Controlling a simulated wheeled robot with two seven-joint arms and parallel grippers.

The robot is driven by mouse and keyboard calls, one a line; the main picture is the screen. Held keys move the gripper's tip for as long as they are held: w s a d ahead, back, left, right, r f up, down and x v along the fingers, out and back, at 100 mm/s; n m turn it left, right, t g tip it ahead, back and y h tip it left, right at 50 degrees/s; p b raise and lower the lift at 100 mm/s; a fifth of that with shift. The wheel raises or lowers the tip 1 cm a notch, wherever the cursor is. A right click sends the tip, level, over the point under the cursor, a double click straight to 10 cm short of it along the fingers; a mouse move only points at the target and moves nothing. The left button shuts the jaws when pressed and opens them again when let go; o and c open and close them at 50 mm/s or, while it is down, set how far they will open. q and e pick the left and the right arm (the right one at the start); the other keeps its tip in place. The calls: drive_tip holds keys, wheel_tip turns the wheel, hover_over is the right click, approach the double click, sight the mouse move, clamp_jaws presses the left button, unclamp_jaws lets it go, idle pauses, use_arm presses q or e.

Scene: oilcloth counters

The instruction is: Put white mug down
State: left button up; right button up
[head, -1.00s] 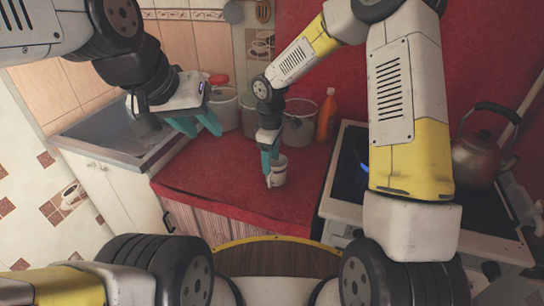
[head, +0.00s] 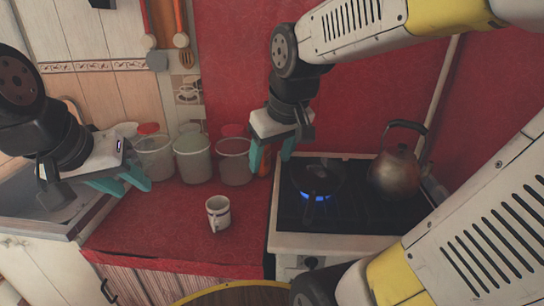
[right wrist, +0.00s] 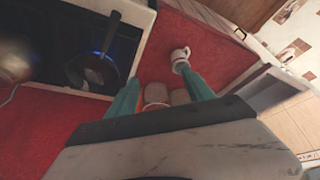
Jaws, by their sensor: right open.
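The white mug (head: 218,213) stands upright on the red counter (head: 150,232), left of the stove. It also shows in the right wrist view (right wrist: 180,56), beyond the tip of one finger. My right gripper (head: 272,153) is open and empty, raised above and to the right of the mug, near the stove's left edge. Its two teal fingers stand wide apart in the right wrist view (right wrist: 160,88). My left gripper (head: 134,187) hangs at the left near the sink, with its teal fingers apart and nothing seen between them.
Several pale pots (head: 193,160) stand along the back of the counter. The stove (head: 290,222) at the right carries a dark pan (head: 318,178) over a lit blue flame and a kettle (head: 394,172). A sink (head: 40,208) lies at the left. The counter around the mug is clear.

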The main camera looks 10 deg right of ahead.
drive_tip(key=s+d+r+m+t+y, duration=0.1)
drive_tip(key=s+m, duration=0.2)
drive_tip(key=s, duration=0.3)
drive_tip(key=shift+d+r+t, duration=0.15)
drive_tip(key=shift+r+t, duration=0.2)
drive_tip(key=shift+t, duration=0.05)
